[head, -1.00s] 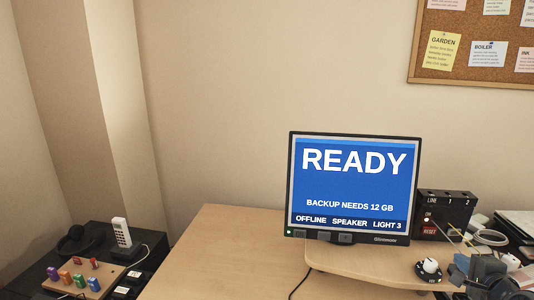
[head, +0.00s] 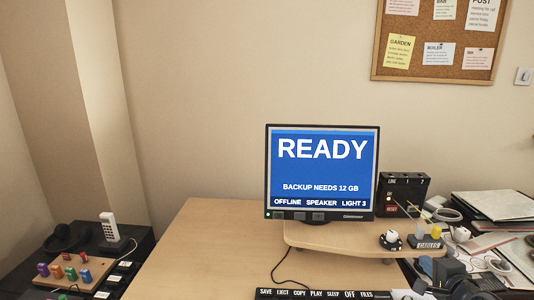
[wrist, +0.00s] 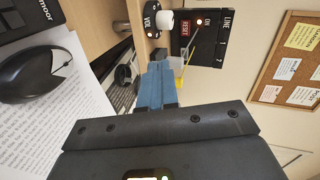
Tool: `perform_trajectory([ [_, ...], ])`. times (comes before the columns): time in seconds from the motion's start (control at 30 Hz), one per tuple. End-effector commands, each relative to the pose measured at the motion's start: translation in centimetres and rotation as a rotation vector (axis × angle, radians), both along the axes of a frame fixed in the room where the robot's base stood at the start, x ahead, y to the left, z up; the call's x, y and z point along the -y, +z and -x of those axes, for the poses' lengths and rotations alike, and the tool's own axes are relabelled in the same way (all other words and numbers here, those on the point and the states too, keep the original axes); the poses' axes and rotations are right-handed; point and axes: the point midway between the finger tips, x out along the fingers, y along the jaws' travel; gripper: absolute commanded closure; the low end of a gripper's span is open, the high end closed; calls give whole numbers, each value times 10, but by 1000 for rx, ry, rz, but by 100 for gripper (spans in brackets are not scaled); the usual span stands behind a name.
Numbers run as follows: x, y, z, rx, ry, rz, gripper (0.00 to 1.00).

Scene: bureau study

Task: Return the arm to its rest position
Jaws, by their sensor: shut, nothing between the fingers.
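My gripper (head: 448,272) is at the bottom right of the head view, low over the right part of the desk and in front of the cable box. In the wrist view its two blue fingers (wrist: 160,86) are together with nothing between them. They point toward the black line box (wrist: 201,38) and a white knob marked VOL (wrist: 164,20). I cannot tell exactly how far the fingertips are from these things. Part of my arm is cut off by the frame's lower edge.
The monitor (head: 322,172) stands on a wooden riser (head: 330,236), with a labelled key strip (head: 320,294) in front. Papers (head: 490,205) crowd the right. A black mouse (wrist: 28,75) lies left in the wrist view. The desk (head: 205,245) left of the monitor is clear.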

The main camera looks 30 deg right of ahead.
Motion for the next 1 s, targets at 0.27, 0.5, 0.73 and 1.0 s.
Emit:
perform_trajectory([
  [0.27,-52,-24,17,-95,68,120,100],
  [0.5,-130,-46,53,-220,192,317,100],
  [0.73,-220,-47,108,-333,369,585,100],
  [1.0,-308,-16,180,-396,583,900,100],
])
